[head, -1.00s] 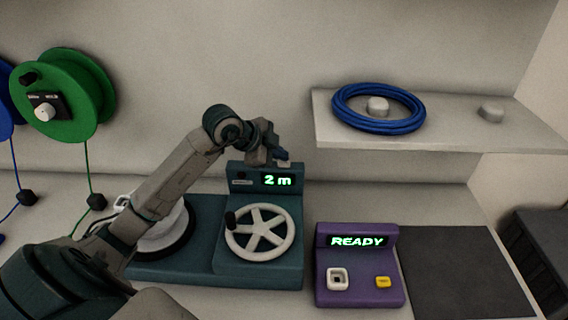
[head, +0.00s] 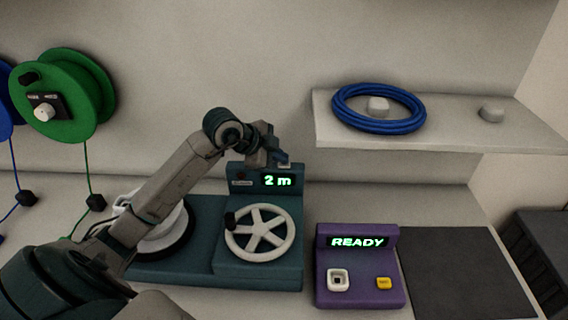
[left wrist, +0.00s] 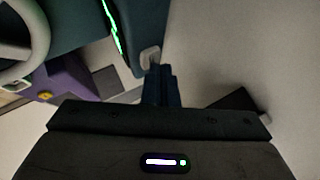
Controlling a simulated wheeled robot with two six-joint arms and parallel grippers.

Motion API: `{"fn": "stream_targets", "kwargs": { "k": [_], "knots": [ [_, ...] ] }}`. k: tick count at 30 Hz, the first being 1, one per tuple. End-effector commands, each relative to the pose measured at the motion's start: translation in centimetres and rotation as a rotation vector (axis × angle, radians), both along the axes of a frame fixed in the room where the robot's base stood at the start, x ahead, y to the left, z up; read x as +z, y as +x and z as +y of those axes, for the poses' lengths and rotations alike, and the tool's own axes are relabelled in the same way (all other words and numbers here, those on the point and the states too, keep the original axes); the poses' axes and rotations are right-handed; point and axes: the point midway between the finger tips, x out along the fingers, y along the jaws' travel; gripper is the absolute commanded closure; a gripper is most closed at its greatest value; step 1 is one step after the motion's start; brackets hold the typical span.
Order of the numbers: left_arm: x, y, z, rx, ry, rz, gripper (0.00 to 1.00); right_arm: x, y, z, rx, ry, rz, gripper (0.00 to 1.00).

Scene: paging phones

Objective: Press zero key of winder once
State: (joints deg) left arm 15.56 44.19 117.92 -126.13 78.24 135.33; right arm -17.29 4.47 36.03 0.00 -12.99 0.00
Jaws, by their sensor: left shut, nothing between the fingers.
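The winder (head: 205,270) is a teal machine with a white spoked handwheel (head: 262,232) and a raised box whose display (head: 277,180) reads "2 m" in green. A pale key (head: 285,165) sits on top of that box; it also shows in the left wrist view (left wrist: 150,56). My left gripper (head: 282,157) is shut and empty, its fingertips just above or at the key. In the left wrist view the shut fingers (left wrist: 159,84) reach close to the key; I cannot tell whether they touch it. My right gripper is not in view.
A purple box (head: 360,292) reading "READY" stands right of the winder, beside a dark mat (head: 465,272). A blue coil (head: 379,125) lies on the shelf (head: 450,137) at right. A green reel (head: 85,125) hangs on the wall at left.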

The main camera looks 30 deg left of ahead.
Motion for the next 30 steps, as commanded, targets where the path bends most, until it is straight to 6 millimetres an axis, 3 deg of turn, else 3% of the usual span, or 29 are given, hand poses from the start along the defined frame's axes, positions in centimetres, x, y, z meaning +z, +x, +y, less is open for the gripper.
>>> {"fn": "stream_targets", "kwargs": {
  "k": [14, 30],
  "knots": [
    [-0.2, 0.0, 0.0, 0.001, 0.0, 0.002, 1.0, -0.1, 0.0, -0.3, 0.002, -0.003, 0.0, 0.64],
    [1.5, 0.0, 0.0, 0.0, 0.0, 0.0, 1.0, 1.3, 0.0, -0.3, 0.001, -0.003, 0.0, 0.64]
  ]
}}
